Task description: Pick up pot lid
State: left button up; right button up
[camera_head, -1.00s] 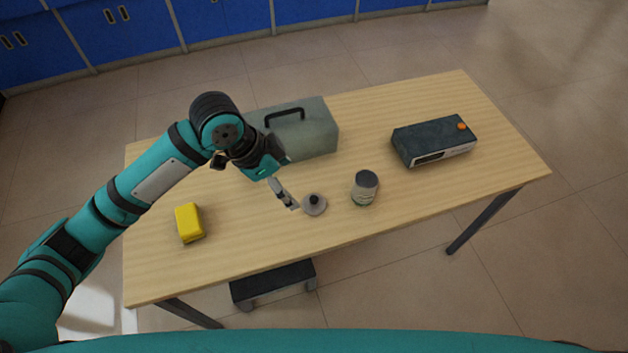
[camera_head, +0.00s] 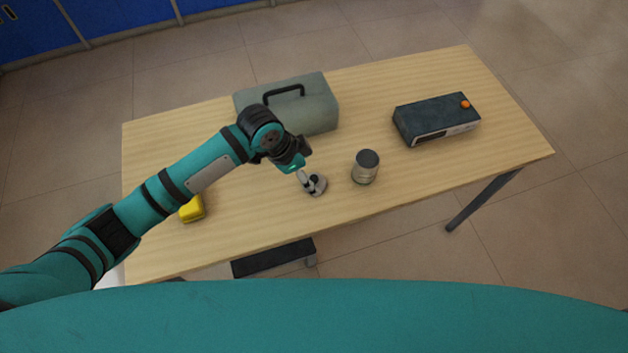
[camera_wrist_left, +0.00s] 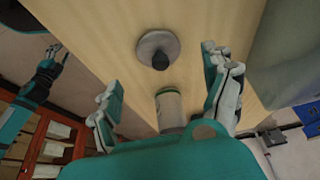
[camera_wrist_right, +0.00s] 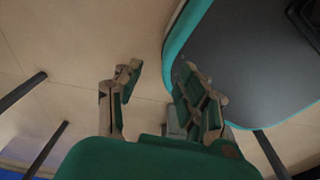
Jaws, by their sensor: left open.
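The pot lid (camera_head: 318,189) is a small grey disc with a dark knob, lying on the wooden table near its front edge. My left gripper (camera_head: 306,181) is over the lid and hides part of it in the head view. In the left wrist view the lid (camera_wrist_left: 157,42) lies beyond the open, empty fingers of the left gripper (camera_wrist_left: 162,82), with its knob roughly in line with the gap. The lid is not between the fingers. My right gripper (camera_wrist_right: 160,76) is open and empty in the right wrist view, away from the table.
A grey can (camera_head: 365,168) stands just right of the lid. A grey toolbox (camera_head: 318,108) with a black handle stands behind it. A dark box with an orange knob (camera_head: 436,119) is at the right. A yellow object (camera_head: 192,210) is partly hidden by my left arm.

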aim_at(313, 178)
pick_arm(q)
jog(key=x, duration=0.3)
jog(key=shift+w+f, duration=0.1)
jog(key=shift+f, duration=0.3)
jog(key=shift+d+f, duration=0.2)
jog(key=shift+f, duration=0.3)
jog(key=c, duration=1.2)
jog(key=shift+o, duration=0.2)
pick_arm(e)
jog(key=shift+s+r, duration=0.15)
jog(key=shift+s, duration=0.35)
pick_arm(q)
jog(key=shift+w, duration=0.1)
